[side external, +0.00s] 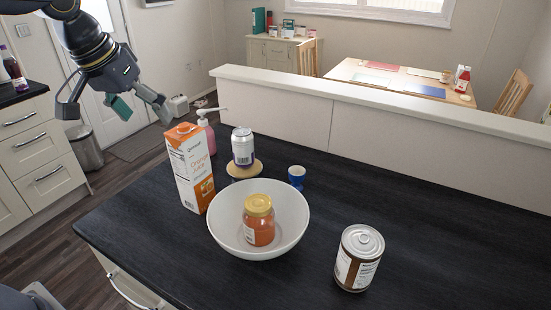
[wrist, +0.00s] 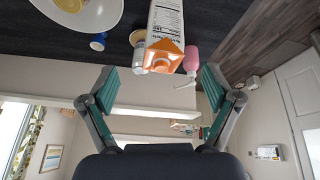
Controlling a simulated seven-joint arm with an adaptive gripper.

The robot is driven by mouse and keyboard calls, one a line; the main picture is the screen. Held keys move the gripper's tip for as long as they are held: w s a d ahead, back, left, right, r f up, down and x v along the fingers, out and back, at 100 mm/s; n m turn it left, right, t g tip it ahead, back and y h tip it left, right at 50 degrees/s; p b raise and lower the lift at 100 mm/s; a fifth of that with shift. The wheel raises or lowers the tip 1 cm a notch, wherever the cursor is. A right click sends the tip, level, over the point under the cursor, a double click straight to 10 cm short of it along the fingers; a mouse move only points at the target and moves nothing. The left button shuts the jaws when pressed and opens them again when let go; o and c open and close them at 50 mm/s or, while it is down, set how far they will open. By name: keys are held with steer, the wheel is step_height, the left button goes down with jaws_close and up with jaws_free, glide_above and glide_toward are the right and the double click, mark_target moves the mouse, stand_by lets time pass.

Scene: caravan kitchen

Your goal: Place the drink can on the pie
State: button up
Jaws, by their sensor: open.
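The silver drink can (side external: 243,148) stands upright on a round, flat tan thing (side external: 262,168), which appears to be the pie. In the wrist view the can (wrist: 138,60) and the tan edge (wrist: 137,38) show partly behind the orange juice carton. My gripper (side external: 112,104) is open and empty, high at the upper left, clear of the can and above the counter's far left side. Its spread fingers (wrist: 158,75) also show in the wrist view.
An orange juice carton (side external: 190,168) stands left of the can, with a pink pump bottle (side external: 207,136) behind. A white bowl (side external: 226,236) holding a jar (side external: 258,222) is in front. A blue cup (side external: 296,177) and a brown tin (side external: 358,260) stand right. The counter's right side is clear.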

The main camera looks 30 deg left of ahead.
steer(key=s+f+m, duration=0.1)
steer(key=s+f, duration=0.1)
steer(key=s, duration=0.5)
steer(key=s+f+m, duration=0.1)
steer(key=s+f, duration=0.2)
steer(key=s, duration=0.4)
steer(key=shift+s+a+t, duration=0.2)
steer(key=shift+s+t, duration=0.05)
steer(key=shift+t, duration=0.15)
